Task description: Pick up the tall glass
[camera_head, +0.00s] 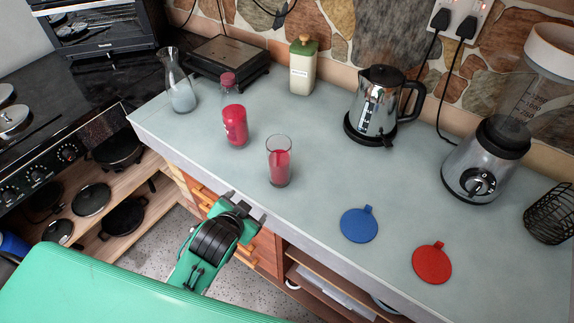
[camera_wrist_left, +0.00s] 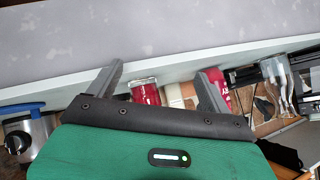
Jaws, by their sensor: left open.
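The tall glass (camera_head: 279,165) stands upright on the grey counter near its front edge, with red liquid inside. My left gripper (camera_head: 244,207) is at the counter's front edge, below and left of the glass in the head view, apart from it. Its fingers are spread with nothing held. In the left wrist view, my left gripper (camera_wrist_left: 165,80) also shows open, against the counter edge. Red items show between and behind its fingers; I cannot tell whether one is the glass. My right gripper is not in view.
A red bottle (camera_head: 234,118) stands left of the glass, with a carafe (camera_head: 180,92) beyond. A kettle (camera_head: 379,106), a blender (camera_head: 484,165) and a white bottle (camera_head: 302,72) stand farther back. Blue (camera_head: 359,225) and red (camera_head: 431,263) discs lie flat on the right. Counter around the glass is clear.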

